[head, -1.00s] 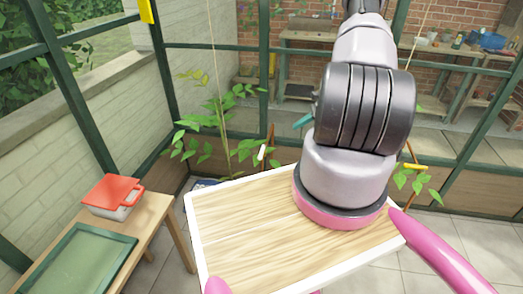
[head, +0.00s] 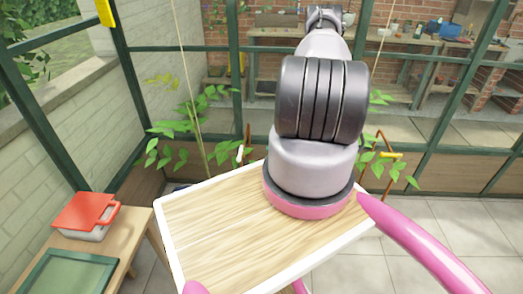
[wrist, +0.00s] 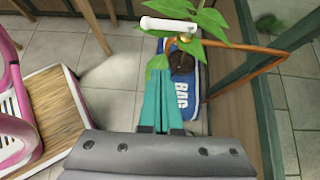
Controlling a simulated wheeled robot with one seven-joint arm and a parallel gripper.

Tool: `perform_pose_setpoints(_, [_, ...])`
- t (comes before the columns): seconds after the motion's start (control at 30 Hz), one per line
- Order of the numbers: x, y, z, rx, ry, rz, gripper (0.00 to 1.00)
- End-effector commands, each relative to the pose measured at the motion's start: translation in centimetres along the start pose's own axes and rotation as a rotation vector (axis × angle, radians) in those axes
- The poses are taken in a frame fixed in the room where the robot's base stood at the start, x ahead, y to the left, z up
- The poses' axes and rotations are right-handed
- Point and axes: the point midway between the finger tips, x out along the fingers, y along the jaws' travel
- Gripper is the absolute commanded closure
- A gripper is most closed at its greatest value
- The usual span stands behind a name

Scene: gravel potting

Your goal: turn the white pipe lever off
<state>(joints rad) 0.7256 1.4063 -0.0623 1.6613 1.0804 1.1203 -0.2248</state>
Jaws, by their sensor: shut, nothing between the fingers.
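The white pipe lever (wrist: 168,25) lies crosswise near the top middle of the wrist view, on a copper-coloured pipe (wrist: 245,47). Green leaves (wrist: 205,22) partly cover the lever and pipe. In the head view the white lever (head: 240,153) is small, left of my arm and just beyond the wooden tray. My gripper (wrist: 159,72) has teal fingers, shut and empty. In the wrist view its tips point toward the lever with a visible gap between. A leaf overlaps the tips. The head view does not show the fingers.
A blue bag (wrist: 194,88) lies on the floor beyond the fingers. A white-rimmed wooden tray (head: 215,235) is before me. A yellow lever (head: 391,155) is at right. A bench (head: 130,225) with a red-lidded box (head: 86,213) stands left. Green-framed glass runs behind.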

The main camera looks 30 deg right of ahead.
Motion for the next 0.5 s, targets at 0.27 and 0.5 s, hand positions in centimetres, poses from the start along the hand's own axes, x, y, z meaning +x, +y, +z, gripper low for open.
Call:
perform_pose_setpoints(0.27, [5.8, 0.2, 0.0, -0.001, -0.002, 0.005, 1.00])
perform_pose_setpoints(0.5, [9.8, 0.0, 1.2, -0.002, -0.001, 0.003, 1.00])
